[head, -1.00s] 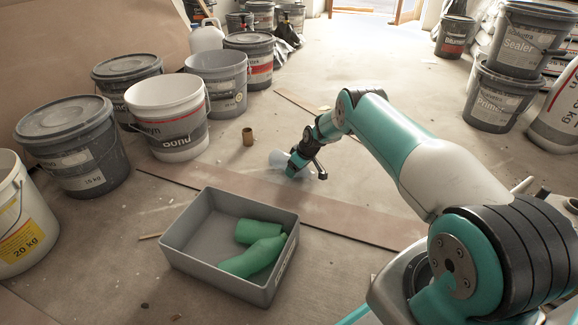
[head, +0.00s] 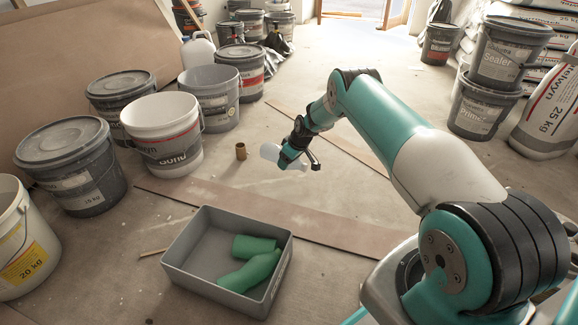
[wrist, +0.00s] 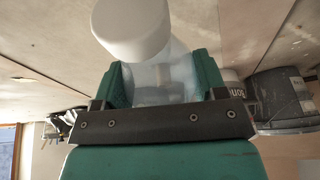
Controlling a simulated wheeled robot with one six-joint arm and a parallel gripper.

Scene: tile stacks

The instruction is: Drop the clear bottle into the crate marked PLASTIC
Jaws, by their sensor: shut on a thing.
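My gripper (head: 288,158) is shut on the clear bottle (head: 269,151) and holds it above the floor, beyond the crate and to its upper right. The bottle's white cap (wrist: 130,25) and see-through body (wrist: 155,75) show between the green fingers in the wrist view. The grey crate (head: 205,287) stands on the floor in front. Two green bottles (head: 250,270) lie in its right half, and its left half is bare. Some lettering on the crate's right side is too slanted to read, so I cannot tell its marking.
A small brown cylinder (head: 241,151) stands on the floor left of my gripper. Several buckets, among them a white one (head: 165,150), line the left side. Stacked tubs (head: 480,105) stand at the right. A flat brown strip (head: 330,230) lies behind the crate.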

